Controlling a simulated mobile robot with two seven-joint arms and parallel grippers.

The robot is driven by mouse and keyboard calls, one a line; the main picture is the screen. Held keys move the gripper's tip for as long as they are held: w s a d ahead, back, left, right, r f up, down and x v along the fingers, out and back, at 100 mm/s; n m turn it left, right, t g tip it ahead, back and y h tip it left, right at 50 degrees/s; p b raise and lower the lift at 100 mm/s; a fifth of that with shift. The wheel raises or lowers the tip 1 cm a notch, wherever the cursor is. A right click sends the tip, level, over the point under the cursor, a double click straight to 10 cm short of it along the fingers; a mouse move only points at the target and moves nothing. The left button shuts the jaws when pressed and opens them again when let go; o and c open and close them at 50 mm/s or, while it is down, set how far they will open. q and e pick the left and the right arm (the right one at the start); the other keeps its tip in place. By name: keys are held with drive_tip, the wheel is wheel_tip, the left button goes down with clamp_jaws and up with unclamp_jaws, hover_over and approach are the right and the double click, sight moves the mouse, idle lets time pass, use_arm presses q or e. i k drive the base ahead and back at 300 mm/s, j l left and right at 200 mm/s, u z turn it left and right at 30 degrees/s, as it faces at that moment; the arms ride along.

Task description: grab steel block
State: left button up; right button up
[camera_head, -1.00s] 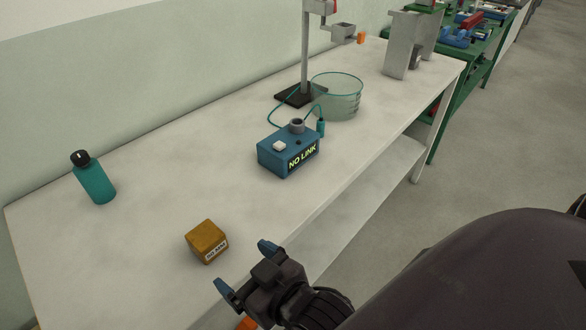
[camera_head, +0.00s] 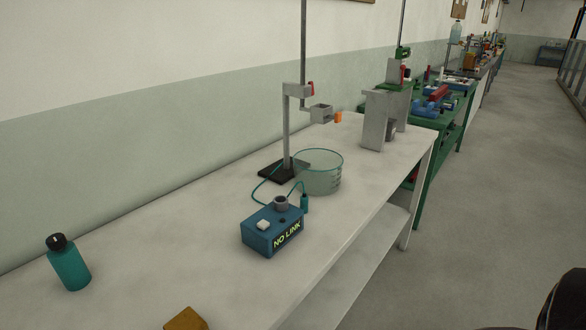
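I cannot tell for sure which thing is the steel block. A grey, metal-looking upright piece (camera_head: 377,121) with a notch at its foot stands at the far end of the white table (camera_head: 190,260). A brown-orange block (camera_head: 186,320) shows only its top at the bottom edge of the picture; the rest is cut off. Neither of my grippers is in view.
A blue box (camera_head: 270,231) reading "NO LINK" is wired to a probe near a glass beaker (camera_head: 318,174). A stand (camera_head: 287,130) with a clamp is behind it. A teal bottle (camera_head: 70,267) stands at left. Green benches (camera_head: 425,150) lie beyond; open floor is at right.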

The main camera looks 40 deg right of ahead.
sight(390, 133)
drive_tip(key=k, duration=0.3)
drive_tip(key=k+z, duration=0.2)
drive_tip(key=z, duration=0.15)
drive_tip(key=k+z, duration=0.15)
drive_tip(key=z, duration=0.2)
drive_tip(key=i+l+z, duration=0.2)
drive_tip(key=z, duration=0.25)
drive_tip(key=i+l+z, duration=0.2)
drive_tip(key=z, duration=0.3)
drive_tip(key=i+l, duration=0.1)
drive_tip(key=i, duration=0.45)
drive_tip(key=u, duration=0.75)
drive_tip(key=l+u, duration=0.15)
drive_tip(key=u, duration=0.2)
drive_tip(key=i+l+u, duration=0.1)
drive_tip(key=l+u, duration=0.25)
drive_tip(key=u, duration=0.35)
drive_tip(key=l+u, duration=0.25)
drive_tip(key=l, duration=0.2)
drive_tip(key=l+u, duration=0.25)
drive_tip(key=l, duration=0.2)
drive_tip(key=k+l+u, duration=0.25)
drive_tip(key=l, duration=0.15)
drive_tip(key=l+u, duration=0.25)
drive_tip(key=l, duration=0.15)
